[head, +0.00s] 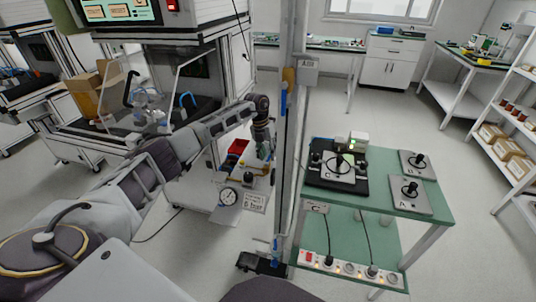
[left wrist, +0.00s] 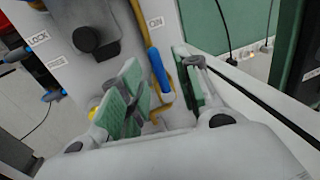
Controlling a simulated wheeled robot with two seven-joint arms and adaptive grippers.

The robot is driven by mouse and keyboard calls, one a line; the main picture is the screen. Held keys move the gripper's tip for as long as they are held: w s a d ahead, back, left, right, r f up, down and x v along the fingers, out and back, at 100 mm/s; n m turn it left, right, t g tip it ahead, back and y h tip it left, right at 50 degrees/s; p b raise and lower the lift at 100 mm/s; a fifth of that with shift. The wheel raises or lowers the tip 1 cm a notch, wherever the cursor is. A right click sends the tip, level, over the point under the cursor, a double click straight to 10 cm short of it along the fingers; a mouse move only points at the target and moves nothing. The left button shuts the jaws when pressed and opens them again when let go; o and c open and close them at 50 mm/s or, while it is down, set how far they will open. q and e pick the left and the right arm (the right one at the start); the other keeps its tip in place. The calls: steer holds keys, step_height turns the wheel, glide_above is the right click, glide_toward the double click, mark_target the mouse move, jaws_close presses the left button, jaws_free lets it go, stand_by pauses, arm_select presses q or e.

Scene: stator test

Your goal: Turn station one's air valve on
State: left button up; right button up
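In the left wrist view the left gripper (left wrist: 158,84) is open, with green pads on both sides of a blue valve lever (left wrist: 157,66). The lever lies in the gap between the fingers, pointing down the picture along a yellow pipe (left wrist: 140,22). An "ON" label (left wrist: 156,22) is beside it. I cannot tell whether a pad touches the lever. The valve is hidden behind the gripper in the head view. My right gripper is not seen.
A red bin (head: 237,147) is near the gripper. A grey post (head: 291,150) stands close on the right, then a green-topped test table (head: 386,193).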

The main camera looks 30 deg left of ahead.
arm_select(q)
step_height(320, 180, up, 11)
steer(key=a, duration=0.2)
steer(key=shift+s, duration=0.2)
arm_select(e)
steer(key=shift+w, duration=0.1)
arm_select(q)
steer(key=shift+a+r, duration=0.1)
steer(key=shift+r, duration=0.05)
stand_by(0.5)
step_height(320, 180, up, 22)
steer(key=p, duration=2.2)
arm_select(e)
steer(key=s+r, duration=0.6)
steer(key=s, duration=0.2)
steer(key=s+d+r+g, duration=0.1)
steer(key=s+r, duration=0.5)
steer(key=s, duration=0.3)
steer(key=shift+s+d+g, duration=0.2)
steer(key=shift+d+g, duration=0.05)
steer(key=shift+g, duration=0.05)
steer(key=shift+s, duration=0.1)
